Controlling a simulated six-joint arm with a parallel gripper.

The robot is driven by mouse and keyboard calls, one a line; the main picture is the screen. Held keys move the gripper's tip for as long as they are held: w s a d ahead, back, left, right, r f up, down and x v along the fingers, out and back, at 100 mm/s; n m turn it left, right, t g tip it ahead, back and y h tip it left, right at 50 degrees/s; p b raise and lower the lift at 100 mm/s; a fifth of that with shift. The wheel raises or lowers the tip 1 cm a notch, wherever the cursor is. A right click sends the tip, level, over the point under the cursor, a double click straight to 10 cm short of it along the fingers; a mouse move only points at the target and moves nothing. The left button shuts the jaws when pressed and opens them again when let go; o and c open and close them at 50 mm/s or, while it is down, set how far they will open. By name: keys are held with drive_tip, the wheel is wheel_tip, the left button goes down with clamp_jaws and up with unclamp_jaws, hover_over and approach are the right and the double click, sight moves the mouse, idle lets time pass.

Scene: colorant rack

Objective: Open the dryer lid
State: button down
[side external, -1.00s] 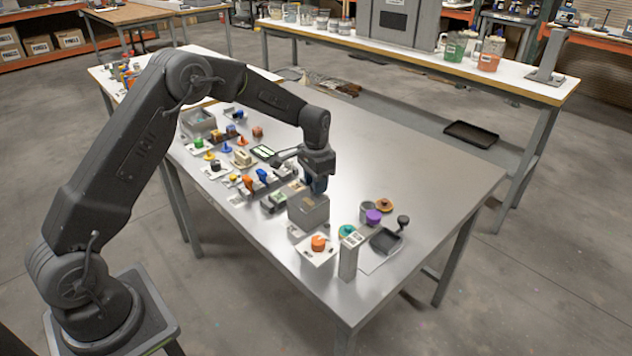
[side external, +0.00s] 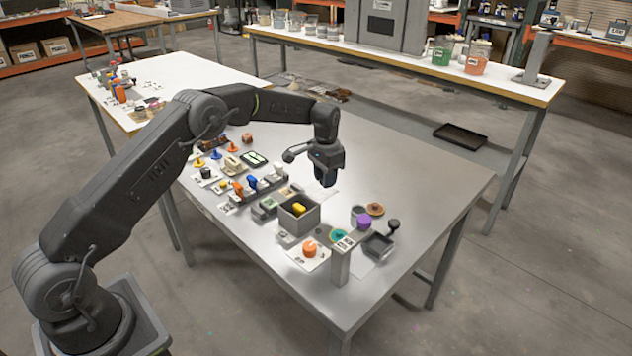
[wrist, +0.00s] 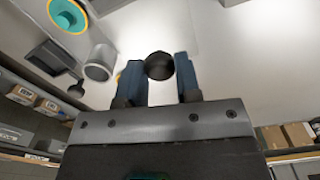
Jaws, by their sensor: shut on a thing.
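The dryer is a grey box (side external: 297,222), open at the top, with a yellow thing (side external: 299,209) inside. My gripper (side external: 326,181) is above the table, behind and to the right of the box's opening. In the wrist view its blue fingers (wrist: 160,78) are shut on a dark round knob (wrist: 159,65). A lid plate cannot be made out clearly in either view.
A grey post (side external: 340,262) and an orange knob (side external: 309,249) are in front. Several coloured parts crowd the left. The table's right side is clear.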

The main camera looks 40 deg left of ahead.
drive_tip(key=shift+w, duration=0.85)
drive_tip(key=c, duration=0.8)
unclamp_jaws()
wheel_tip(320, 180, up, 14)
drive_tip(key=shift+f, duration=0.1)
